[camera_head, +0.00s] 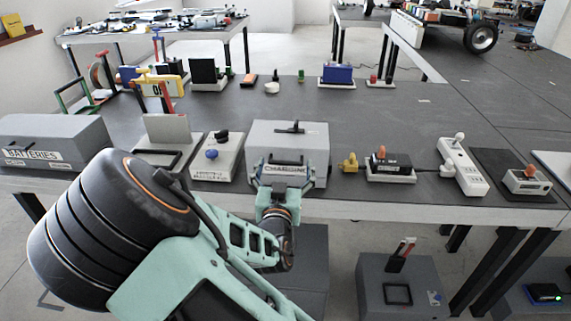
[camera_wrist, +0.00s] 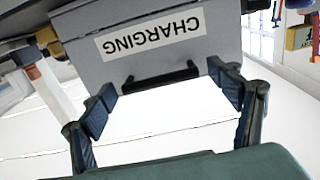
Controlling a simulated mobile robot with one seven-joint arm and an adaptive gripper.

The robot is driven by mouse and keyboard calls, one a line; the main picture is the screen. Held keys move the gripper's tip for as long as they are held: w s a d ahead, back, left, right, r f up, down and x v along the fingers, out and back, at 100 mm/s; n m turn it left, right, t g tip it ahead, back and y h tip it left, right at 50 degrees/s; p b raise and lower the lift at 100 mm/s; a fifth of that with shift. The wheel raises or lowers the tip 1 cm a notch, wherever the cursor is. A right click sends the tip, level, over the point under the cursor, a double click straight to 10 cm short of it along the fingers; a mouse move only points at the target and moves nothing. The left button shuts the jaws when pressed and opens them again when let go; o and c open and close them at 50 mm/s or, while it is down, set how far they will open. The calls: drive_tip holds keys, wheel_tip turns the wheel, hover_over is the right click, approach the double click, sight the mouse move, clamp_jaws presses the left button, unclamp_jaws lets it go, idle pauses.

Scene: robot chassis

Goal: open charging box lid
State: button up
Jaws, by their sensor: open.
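The charging box (camera_head: 310,145) is a grey box near the front edge of the dark table. Its lid looks shut, with a black handle (camera_head: 290,128) on top. The front bears a white CHARGING label, partly behind my gripper (camera_head: 284,178) in the head view. In the wrist view the box (camera_wrist: 85,24) appears upside down, with the black handle (camera_wrist: 160,77) just past the label. There my gripper (camera_wrist: 163,97) is open and empty, one finger on each side of the handle in the picture. Whether either finger touches the box is unclear.
A grey switch box (camera_head: 216,156) with a blue knob stands just left. A yellow piece (camera_head: 348,163) and a black device (camera_head: 391,165) stand to the right. A BATTERIES box (camera_head: 55,140) is at far left.

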drive_tip(key=shift+w+d, duration=0.1)
drive_tip(key=shift+w, duration=0.55)
drive_tip(key=c, duration=1.7)
drive_tip(key=shift+r, duration=0.1)
